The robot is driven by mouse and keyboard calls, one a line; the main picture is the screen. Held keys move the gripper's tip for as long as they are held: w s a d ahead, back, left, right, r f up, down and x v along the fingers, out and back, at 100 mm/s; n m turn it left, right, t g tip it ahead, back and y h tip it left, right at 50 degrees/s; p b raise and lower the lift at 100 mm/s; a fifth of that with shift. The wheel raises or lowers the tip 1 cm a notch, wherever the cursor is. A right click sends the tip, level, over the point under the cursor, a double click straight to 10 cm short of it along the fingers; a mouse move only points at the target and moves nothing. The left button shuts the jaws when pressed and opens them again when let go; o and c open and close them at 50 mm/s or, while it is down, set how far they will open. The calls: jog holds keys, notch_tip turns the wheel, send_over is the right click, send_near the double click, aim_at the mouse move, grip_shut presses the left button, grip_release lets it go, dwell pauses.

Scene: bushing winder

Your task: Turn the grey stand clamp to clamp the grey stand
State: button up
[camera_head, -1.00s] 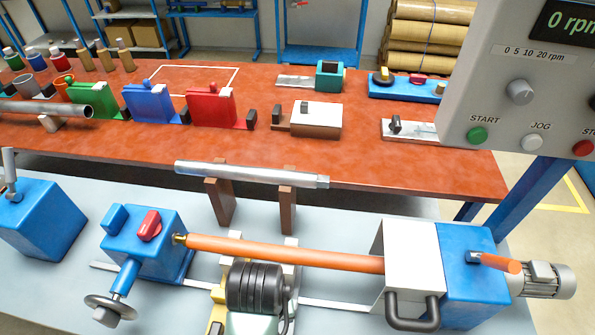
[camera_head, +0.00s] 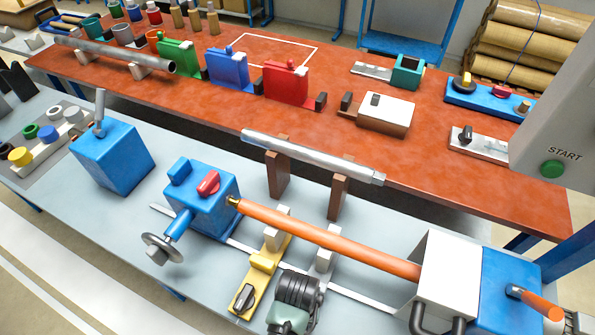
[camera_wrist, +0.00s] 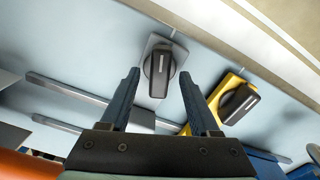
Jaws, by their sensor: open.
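The grey stand clamp (camera_wrist: 160,71) shows in the wrist view as a black knob with a white line on a grey base. Its handle points nearly up and down the picture. My gripper (camera_wrist: 160,84) is open and empty, with its two fingers on either side of the knob in the picture; I cannot tell whether they touch it. In the head view, the grey stand (camera_head: 325,254) stands under the orange rod (camera_head: 330,238). There my wrist (camera_head: 298,289) hides the grey clamp and my fingertips.
The yellow stand's clamp (camera_wrist: 239,103) is close to the right finger in the wrist view, and the yellow stand (camera_head: 263,262) is left of my wrist in the head view. The white-and-blue drive box (camera_head: 460,270) is to the right. A silver bar (camera_head: 310,155) lies on brown supports behind.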

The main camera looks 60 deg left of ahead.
jog(key=shift+f, duration=0.5)
grip_shut()
jog(key=shift+r, duration=0.1)
jog(key=shift+r+m+p, duration=0.15)
jog(key=shift+m+p, duration=0.65)
jog(key=shift+p, duration=0.05)
jog(key=shift+f+m+p, duration=0.2)
jog(key=shift+m+p, duration=0.4)
jog(key=shift+m, duration=0.7)
